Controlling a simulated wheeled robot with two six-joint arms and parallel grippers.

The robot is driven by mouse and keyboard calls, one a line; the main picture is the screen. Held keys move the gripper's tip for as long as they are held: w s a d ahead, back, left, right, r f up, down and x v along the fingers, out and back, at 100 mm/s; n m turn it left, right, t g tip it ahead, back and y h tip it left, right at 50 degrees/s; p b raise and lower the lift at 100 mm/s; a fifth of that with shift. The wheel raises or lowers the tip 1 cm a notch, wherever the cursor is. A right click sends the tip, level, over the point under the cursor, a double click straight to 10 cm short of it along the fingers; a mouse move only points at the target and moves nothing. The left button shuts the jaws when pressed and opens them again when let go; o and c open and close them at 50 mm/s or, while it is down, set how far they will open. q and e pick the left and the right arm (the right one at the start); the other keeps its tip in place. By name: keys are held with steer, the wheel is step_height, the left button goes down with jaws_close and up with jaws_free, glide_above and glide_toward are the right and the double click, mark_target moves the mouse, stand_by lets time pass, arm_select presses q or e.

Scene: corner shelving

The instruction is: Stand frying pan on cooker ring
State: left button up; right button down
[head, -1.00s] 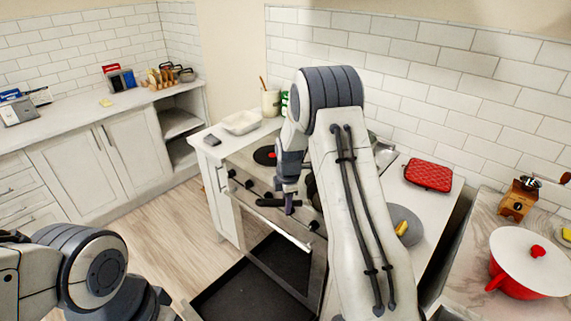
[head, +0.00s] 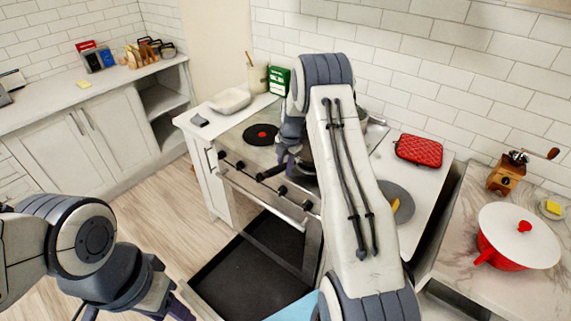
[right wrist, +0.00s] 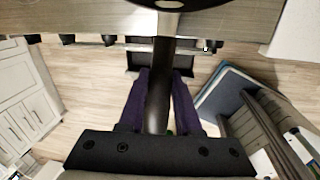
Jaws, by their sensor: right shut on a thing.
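The frying pan's dark handle (right wrist: 160,85) runs between the two purple fingers of my right gripper (right wrist: 158,95), which is shut on it. Only a dark edge of the pan (right wrist: 170,4) shows at the top of the right wrist view, over the grey cooker surface. In the head view, my right gripper (head: 287,166) is at the cooker's front edge, and my arm hides most of the pan. A cooker ring (head: 262,134), black with a red centre, lies bare behind and left of the gripper. My left gripper (head: 178,311) is barely in view at the bottom edge.
The oven door (head: 245,262) hangs open below the cooker front. A white dish (head: 229,101) stands left of the cooker. A grey plate (head: 398,203), a red quilted item (head: 418,150) and a red pot with a white lid (head: 517,237) are on the right.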

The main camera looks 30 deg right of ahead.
step_height(320, 180, down, 2)
steer(key=shift+f+b, duration=0.1)
steer(key=shift+b, duration=0.25)
step_height(320, 180, down, 2)
steer(key=shift+b, duration=1)
steer(key=shift+s, duration=0.1)
steer(key=shift+w+f, duration=0.1)
steer(key=shift+w, duration=0.25)
steer(key=c, duration=0.5)
jaws_free()
steer(key=shift+b, duration=0.3)
